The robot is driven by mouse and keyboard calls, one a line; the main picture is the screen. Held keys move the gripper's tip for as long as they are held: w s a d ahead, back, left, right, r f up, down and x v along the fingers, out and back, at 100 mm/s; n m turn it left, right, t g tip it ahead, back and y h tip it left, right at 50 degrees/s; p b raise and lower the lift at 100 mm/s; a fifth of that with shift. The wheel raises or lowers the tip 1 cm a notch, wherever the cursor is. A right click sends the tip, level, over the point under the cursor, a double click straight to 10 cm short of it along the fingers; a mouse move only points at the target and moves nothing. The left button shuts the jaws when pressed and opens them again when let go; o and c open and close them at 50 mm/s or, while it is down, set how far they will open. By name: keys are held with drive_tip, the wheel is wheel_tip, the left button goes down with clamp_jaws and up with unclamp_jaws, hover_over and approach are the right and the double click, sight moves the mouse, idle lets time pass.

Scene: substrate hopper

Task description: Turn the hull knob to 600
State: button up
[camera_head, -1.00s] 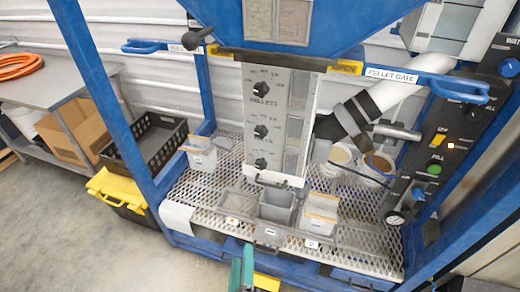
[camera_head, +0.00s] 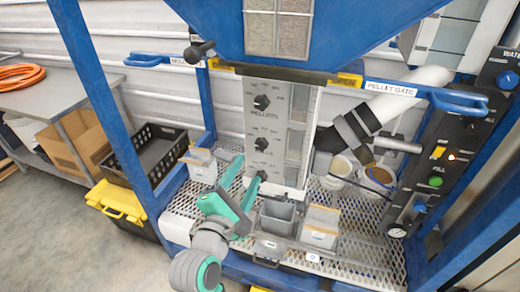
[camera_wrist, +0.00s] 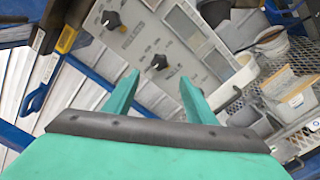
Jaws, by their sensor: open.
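The grey dial panel (camera_head: 281,140) hangs under the blue hopper with dark knobs in a column. The top one is labelled PELLETS. The middle knob (camera_head: 262,143) seems to be the hull knob; its label and numbers are too small to read for sure. It also shows in the wrist view (camera_wrist: 159,62), ahead of the gap between my fingers. My gripper (camera_head: 246,170) is open and empty, at the panel's lower left, below and left of the middle knob. The bottom knob (camera_head: 262,176) is close by the lower fingertip; whether they touch cannot be told.
The pellet gate handle (camera_head: 455,100) juts out at the right, another blue handle at the left. A grey bin (camera_head: 277,218) and a filled container (camera_head: 320,227) stand on the mesh shelf below the panel. Blue frame posts flank the panel.

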sight(260, 147)
drive_tip(key=x, duration=1)
drive_tip(key=shift+w+d, duration=0.15)
drive_tip(key=shift+w, duration=0.25)
drive_tip(key=shift+c, duration=0.2)
